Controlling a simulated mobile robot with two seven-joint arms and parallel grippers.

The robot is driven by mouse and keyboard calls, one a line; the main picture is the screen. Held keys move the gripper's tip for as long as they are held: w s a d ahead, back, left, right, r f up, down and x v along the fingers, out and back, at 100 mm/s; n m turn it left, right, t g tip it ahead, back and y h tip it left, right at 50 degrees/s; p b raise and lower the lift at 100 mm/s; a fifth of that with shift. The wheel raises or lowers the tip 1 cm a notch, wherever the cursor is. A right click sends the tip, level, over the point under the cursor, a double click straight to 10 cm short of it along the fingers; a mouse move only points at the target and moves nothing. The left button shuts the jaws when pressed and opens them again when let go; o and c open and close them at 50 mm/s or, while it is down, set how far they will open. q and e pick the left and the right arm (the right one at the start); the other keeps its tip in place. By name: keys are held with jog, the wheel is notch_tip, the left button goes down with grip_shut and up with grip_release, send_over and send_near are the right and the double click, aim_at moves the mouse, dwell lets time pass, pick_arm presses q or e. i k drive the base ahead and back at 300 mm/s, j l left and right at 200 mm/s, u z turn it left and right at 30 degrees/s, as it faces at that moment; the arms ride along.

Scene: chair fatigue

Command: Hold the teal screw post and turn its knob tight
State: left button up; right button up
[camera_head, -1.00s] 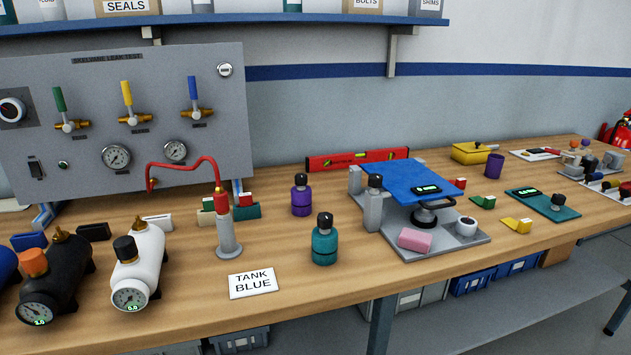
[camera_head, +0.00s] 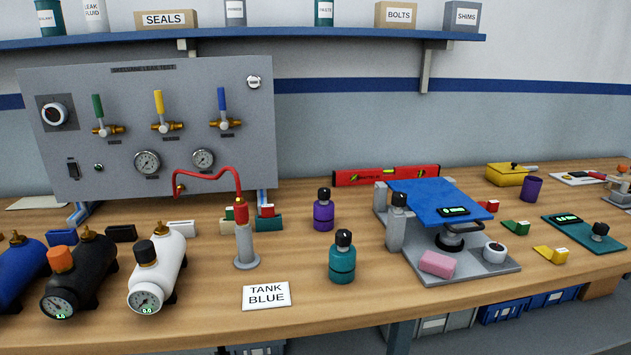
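The teal screw post (camera_head: 342,263) stands upright on the wooden bench, right of centre, behind and to the right of the "TANK BLUE" card. Its black knob (camera_head: 343,238) sits on top. Whether the knob is tight or loose cannot be told. Nothing touches the post. Neither of my grippers shows in the head view.
A purple screw post (camera_head: 323,213) stands behind the teal one. A test stand with a blue plate (camera_head: 435,200) is close on the right. A grey post with a red hose (camera_head: 245,245) and a white tank (camera_head: 158,272) stand left. Bare bench lies in front.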

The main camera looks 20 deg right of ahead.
aim_at(343, 237)
jog(key=l+u, duration=0.25)
jog(key=k+l+u, duration=0.25)
jog(key=l, duration=0.2)
jog(key=k+l+u, duration=0.1)
jog(key=l, duration=0.3)
jog(key=k+l, duration=0.15)
jog(key=l, duration=0.2)
jog(key=k+l+u, duration=0.15)
jog(key=l, duration=0.2)
jog(key=k+l, duration=0.1)
jog(key=l, duration=0.3)
jog(key=u, duration=0.05)
